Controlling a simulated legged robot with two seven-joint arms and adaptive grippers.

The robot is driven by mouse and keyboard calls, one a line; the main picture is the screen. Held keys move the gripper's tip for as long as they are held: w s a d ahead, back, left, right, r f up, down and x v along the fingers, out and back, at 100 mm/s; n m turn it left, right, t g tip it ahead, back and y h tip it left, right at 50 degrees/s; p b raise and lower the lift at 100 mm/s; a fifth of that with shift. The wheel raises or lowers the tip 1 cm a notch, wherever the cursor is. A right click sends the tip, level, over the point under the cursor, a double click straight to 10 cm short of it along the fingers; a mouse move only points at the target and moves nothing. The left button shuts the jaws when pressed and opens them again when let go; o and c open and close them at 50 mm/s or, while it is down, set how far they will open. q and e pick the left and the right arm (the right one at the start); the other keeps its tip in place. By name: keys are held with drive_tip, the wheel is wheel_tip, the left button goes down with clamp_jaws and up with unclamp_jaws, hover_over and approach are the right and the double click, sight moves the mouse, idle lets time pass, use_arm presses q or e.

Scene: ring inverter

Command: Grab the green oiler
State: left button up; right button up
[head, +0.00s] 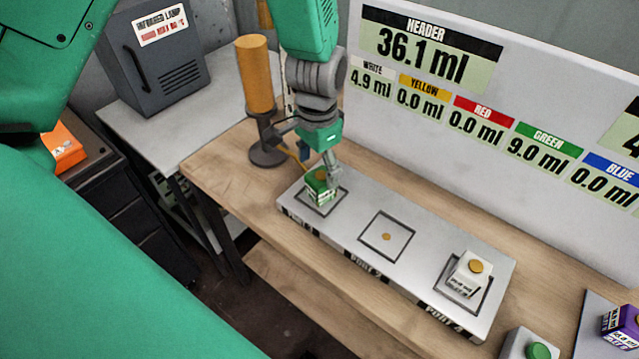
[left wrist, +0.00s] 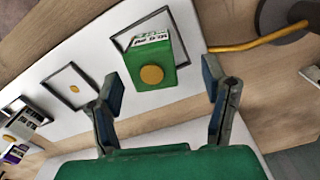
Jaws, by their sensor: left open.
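The green oiler (head: 320,187) is a small green box with a white label and a round orange-brown cap. It stands in the leftmost square of the grey plate (head: 345,244). My left gripper (head: 325,163) is just above and behind it in the head view. In the left wrist view the green oiler (left wrist: 151,62) shows ahead of the open fingers of my left gripper (left wrist: 163,92), roughly between their lines. The fingers look apart from it. My right gripper is not in view.
A white oiler (head: 468,272) stands in the plate's right square; the middle square is empty. An orange cylinder on a dark stand (head: 256,85) rises left of my left gripper. A display board (head: 470,100) stands behind. A purple box (head: 622,325) is at far right.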

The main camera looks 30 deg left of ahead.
sight(321, 176)
use_arm(q)
drive_tip(key=f, duration=0.2)
drive_tip(key=d+f, duration=0.1)
drive_tip(key=shift+s+f, duration=0.1)
drive_tip(key=shift+f, duration=0.25)
drive_tip(key=shift+d+f, duration=0.2)
drive_tip(key=shift+f, duration=0.15)
drive_tip(key=shift+a, duration=0.25)
drive_tip(key=shift+c, duration=0.4)
drive_tip(key=shift+a, duration=0.25)
drive_tip(key=c, duration=1.2)
drive_tip(key=shift+d, duration=0.15)
